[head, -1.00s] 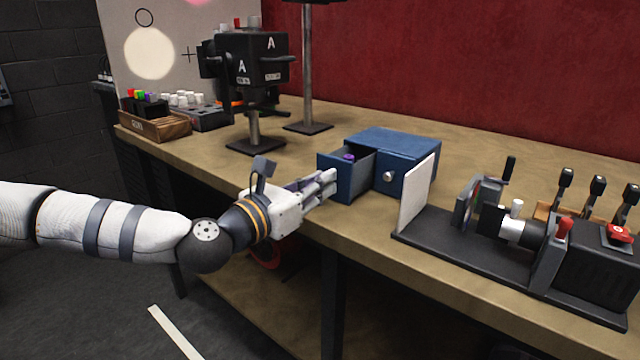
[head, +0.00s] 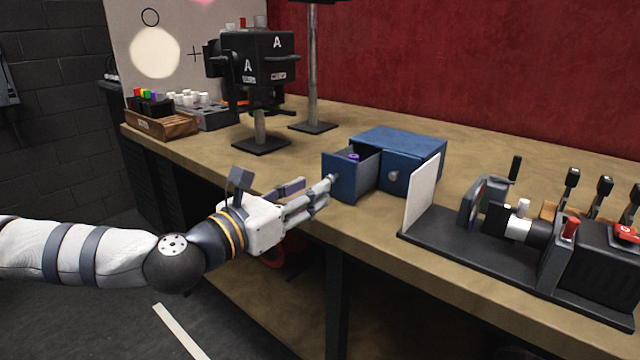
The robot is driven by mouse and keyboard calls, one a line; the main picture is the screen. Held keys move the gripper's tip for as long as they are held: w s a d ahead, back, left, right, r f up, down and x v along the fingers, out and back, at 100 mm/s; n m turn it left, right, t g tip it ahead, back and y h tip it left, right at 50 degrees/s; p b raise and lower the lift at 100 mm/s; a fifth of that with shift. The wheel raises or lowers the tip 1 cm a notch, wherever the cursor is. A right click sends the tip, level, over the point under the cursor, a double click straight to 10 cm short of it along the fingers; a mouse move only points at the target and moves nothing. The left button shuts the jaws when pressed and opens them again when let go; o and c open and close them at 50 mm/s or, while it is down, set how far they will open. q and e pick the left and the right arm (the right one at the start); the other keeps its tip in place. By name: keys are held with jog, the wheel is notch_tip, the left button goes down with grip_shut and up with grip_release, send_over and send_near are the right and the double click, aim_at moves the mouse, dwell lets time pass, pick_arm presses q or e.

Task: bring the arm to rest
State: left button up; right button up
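My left arm comes in from the left, and its white and grey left gripper (head: 317,184) is in front of the bench's front edge. Its fingers are spread with a gap between them, and it is open with nothing seen in it. The fingertips are close to the front of the pulled-out left drawer (head: 341,178) of the blue cabinet (head: 402,146). I cannot tell whether a fingertip touches the drawer front. A purple item (head: 353,157) shows inside the drawer. My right gripper is not in view.
The wooden bench (head: 300,150) runs along a red wall. A black lamp housing (head: 258,65) on a stand and a wooden box (head: 162,124) are at the back left. A black-based device with a white panel (head: 422,193) stands at the right. Open floor lies below the arm.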

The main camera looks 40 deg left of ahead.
pick_arm(q)
jog(key=s, duration=0.3)
dwell(0.4)
jog(key=s+d+f+m+g+h+p, duration=0.1)
jog(key=s+d+f+m+g+h, duration=0.2)
jog(key=d+f+m, duration=0.4)
jog(key=s+d+f+m+g+h+p, duration=0.1)
jog(key=s+d+f+m+g+h, duration=0.15)
jog(key=d+f+m+g, duration=0.4)
jog(key=s+d+f+m+g+y, duration=0.1)
jog(key=s+d+f+m+g, duration=0.4)
jog(key=s+f, duration=0.75)
jog(key=s+a+f+m+g+y, duration=0.1)
jog(key=s+a+m+g+y, duration=0.1)
jog(key=s+m, duration=0.3)
jog(key=s+a+f+m+g+y+p, duration=0.1)
jog(key=s+a+f+m+g, duration=0.1)
jog(key=s+m, duration=0.4)
jog(key=s+a+f+m+g+y+p, duration=0.1)
jog(key=s+a+m, duration=0.3)
jog(key=s, duration=0.5)
jog(key=shift+a+f+m+g+y, duration=0.3)
jog(key=shift+f+m+g+y, duration=0.15)
jog(key=shift+f+m+y, duration=0.3)
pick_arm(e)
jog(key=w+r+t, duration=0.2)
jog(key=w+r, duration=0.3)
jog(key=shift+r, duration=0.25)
